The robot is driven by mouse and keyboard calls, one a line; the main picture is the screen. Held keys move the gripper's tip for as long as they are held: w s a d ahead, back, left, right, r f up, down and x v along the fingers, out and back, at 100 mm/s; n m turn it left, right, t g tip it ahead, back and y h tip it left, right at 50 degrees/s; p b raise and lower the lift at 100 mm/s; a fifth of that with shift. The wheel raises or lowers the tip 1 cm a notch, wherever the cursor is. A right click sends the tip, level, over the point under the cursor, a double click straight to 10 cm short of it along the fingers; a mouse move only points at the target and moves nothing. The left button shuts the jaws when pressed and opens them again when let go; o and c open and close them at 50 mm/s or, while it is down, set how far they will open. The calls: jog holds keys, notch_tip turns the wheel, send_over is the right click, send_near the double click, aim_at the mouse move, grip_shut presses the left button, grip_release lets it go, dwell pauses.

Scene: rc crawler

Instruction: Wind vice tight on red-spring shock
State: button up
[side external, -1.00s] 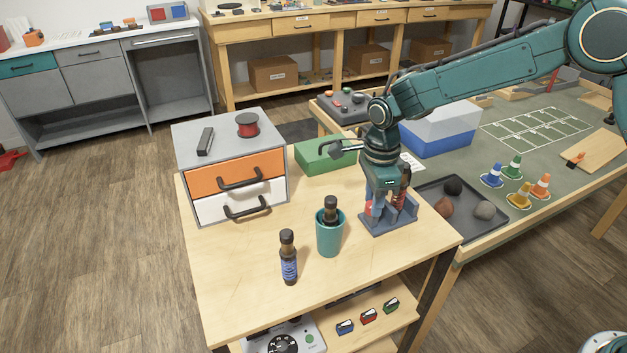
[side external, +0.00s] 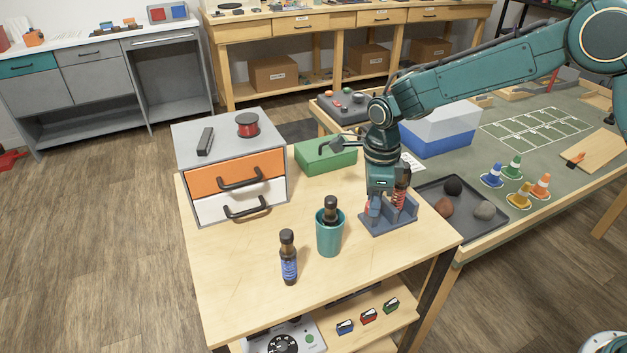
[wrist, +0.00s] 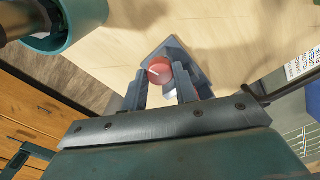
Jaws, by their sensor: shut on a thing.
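The small grey-blue vice (side external: 388,224) stands on the wooden table near its right edge. The red-spring shock (side external: 402,186) stands upright in it, just right of my gripper. My gripper (side external: 376,204) points down over the left part of the vice. In the wrist view my gripper (wrist: 160,82) is shut on a round red knob (wrist: 159,70) with a white line on its top. The vice body (wrist: 178,50) shows behind the knob. The jaws' contact with the shock is hidden, so I cannot tell how tightly they press.
A teal cup (side external: 329,238) with a dark-capped bottle stands close left of the vice. Another bottle (side external: 288,258) stands farther left. A green box (side external: 325,157) lies behind. A dark tray (side external: 461,221) with stones is to the right. The table front is clear.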

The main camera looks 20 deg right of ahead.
jog(key=shift+m, duration=0.3)
jog(key=shift+m, duration=1.2)
jog(key=o, duration=1)
jog(key=shift+o, duration=0.2)
jog(key=shift+r, duration=0.2)
jog(key=shift+r, duration=2.85)
